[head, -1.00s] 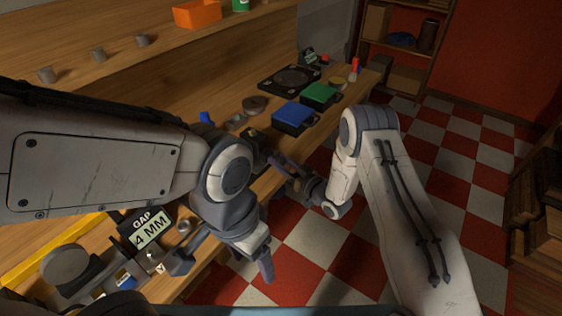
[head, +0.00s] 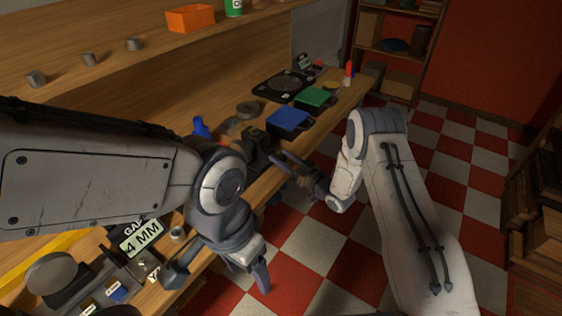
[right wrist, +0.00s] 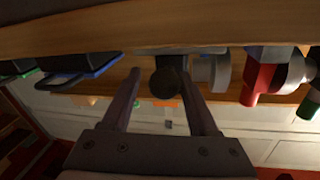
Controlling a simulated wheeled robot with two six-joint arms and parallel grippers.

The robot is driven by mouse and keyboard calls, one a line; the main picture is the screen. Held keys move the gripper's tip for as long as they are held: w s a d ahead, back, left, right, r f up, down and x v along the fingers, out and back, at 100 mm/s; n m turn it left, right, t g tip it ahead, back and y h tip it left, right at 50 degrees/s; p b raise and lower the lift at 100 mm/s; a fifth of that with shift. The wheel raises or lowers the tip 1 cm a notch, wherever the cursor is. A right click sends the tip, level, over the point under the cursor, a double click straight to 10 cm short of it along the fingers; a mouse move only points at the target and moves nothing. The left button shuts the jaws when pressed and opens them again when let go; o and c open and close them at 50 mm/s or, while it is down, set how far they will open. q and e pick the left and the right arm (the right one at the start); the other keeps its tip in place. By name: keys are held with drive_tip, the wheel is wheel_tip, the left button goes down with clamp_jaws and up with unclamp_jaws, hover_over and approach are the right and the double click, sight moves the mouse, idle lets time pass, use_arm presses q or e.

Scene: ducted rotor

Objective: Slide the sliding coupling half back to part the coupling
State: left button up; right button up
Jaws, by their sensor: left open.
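I cannot tell for certain which part is the sliding coupling half. In the right wrist view a dark round part (right wrist: 168,82) lies beyond and between the fingertips, with a grey cylinder (right wrist: 212,72) just right of it. My right gripper (right wrist: 160,72) has its fingers apart, with no clear contact. In the head view my right gripper (head: 277,162) points left at a dark device (head: 257,150) on the bench edge, partly hidden by my left arm. My left gripper (head: 218,279) is open and empty, beyond the bench's front edge, near a GAP 4 MM sign (head: 141,236).
A grey disc on a dark stand (head: 52,272) is at lower left. Blue (head: 288,121) and green (head: 314,99) boxes and a black plate (head: 284,85) lie farther along the bench. A red part (right wrist: 262,85) shows in the wrist view. The checkered floor is clear.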

idle(0.3)
drive_tip(key=b+v, duration=0.1)
drive_tip(key=v, duration=0.9)
drive_tip(key=shift+s+d+b, duration=0.2)
drive_tip(key=shift+b, duration=0.15)
drive_tip(key=s+a+r+n+g+h+p, duration=0.1)
drive_tip(key=s+a+r+g+h, duration=0.2)
drive_tip(key=a+r+g+h, duration=0.35)
drive_tip(key=s+r+g+h, duration=0.1)
drive_tip(key=s+r+g, duration=0.1)
drive_tip(key=s, duration=0.8)
drive_tip(key=s+d+r+g+h+p, duration=0.1)
drive_tip(key=s+r, duration=0.3)
drive_tip(key=s, duration=0.7)
drive_tip(key=s+r+g+h, duration=0.2)
drive_tip(key=s+r+g, duration=0.1)
drive_tip(key=s, duration=0.8)
drive_tip(key=shift+s+d+r+g+h+p, duration=0.15)
drive_tip(key=shift+d+g+h+p, duration=0.1)
drive_tip(key=shift+d+g+p, duration=0.15)
